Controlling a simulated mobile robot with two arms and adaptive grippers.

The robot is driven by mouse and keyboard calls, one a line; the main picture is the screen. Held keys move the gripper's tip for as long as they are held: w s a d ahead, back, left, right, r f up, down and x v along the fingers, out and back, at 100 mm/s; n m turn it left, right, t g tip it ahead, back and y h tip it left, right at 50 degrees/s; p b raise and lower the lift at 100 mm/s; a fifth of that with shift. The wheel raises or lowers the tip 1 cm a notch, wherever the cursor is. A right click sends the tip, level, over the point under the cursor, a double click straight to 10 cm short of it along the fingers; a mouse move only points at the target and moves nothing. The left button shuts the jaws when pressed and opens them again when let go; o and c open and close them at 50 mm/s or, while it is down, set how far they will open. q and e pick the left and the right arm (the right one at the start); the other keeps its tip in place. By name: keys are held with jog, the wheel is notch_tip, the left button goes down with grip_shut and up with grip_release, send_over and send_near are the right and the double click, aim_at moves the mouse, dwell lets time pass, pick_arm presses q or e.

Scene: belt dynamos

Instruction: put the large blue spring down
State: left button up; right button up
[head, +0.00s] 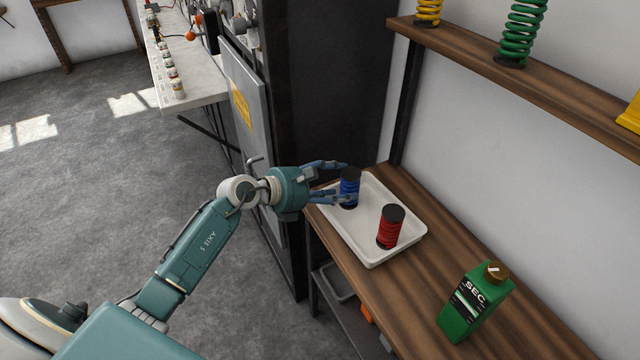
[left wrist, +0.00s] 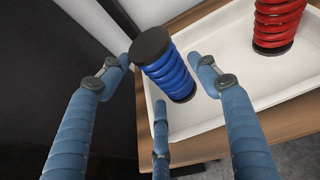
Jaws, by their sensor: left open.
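The large blue spring (head: 349,186) has dark end caps and stands in the white tray (head: 372,254), near the tray's left side. In the left wrist view the blue spring (left wrist: 170,72) is between the spread fingers of my left gripper (left wrist: 165,82), and gaps show beside it. In the head view my left gripper (head: 338,182) reaches in from the left with its fingers around the spring. It is open. The spring's lower part is partly hidden by a finger in the head view. My right gripper is not in view.
A red spring (head: 390,228) stands in the same tray, right of the blue one. A green SEC can (head: 475,302) stands on the wooden bench (head: 440,262). A shelf (head: 540,82) above holds a green spring (head: 520,35) and yellow ones. A dark cabinet (head: 335,90) stands behind the gripper.

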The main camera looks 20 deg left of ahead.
pick_arm(q)
jog(key=v, duration=0.7)
jog(key=shift+r+b, duration=0.3)
jog(key=shift+b, duration=0.05)
